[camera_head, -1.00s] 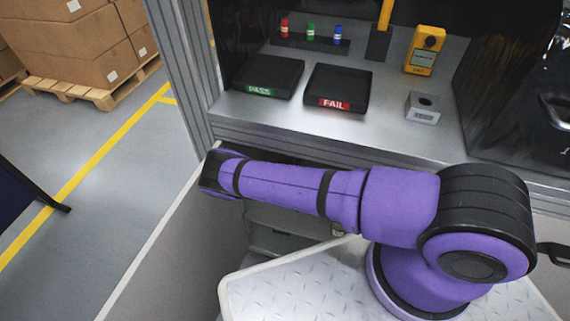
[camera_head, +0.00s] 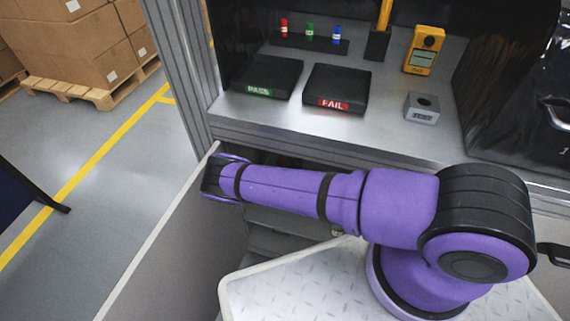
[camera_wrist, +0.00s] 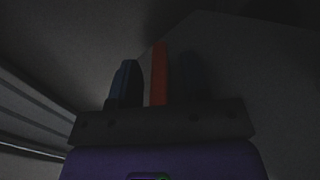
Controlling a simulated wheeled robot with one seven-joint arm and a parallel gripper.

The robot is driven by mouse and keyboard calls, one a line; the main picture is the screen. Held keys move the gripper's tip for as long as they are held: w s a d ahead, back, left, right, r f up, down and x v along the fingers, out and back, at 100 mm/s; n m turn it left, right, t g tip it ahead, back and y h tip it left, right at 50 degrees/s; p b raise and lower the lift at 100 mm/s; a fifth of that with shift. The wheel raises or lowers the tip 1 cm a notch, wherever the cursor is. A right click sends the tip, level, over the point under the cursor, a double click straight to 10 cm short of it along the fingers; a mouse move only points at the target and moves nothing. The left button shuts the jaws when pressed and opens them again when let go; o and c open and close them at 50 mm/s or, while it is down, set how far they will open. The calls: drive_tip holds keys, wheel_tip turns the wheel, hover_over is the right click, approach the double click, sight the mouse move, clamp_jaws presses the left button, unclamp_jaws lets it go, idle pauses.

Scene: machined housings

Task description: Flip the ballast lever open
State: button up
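In the dark wrist view, my gripper (camera_wrist: 160,78) points away from the camera with its two dark fingers apart. A narrow orange-red bar (camera_wrist: 158,74), which looks like the ballast lever, stands upright between the fingers. A thin dark gap shows on each side of the bar, so the fingers do not visibly touch it. How far the bar lies beyond the fingertips is hard to tell. In the head view, my gripper and the lever are both hidden below the worktop edge, behind my purple arm.
Above the arm is a metal worktop (camera_head: 300,124) with a PASS tray (camera_head: 268,75), a FAIL tray (camera_head: 338,88), a grey TEST block (camera_head: 422,107) and a yellow meter (camera_head: 425,50). A grey panel (camera_head: 165,240) stands left of my arm. Grey surfaces enclose my gripper closely.

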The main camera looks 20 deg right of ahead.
drive_tip(key=s, duration=1)
drive_tip(key=shift+s+d, duration=0.3)
drive_tip(key=shift+s, duration=0.1)
drive_tip(key=shift+c, duration=0.4)
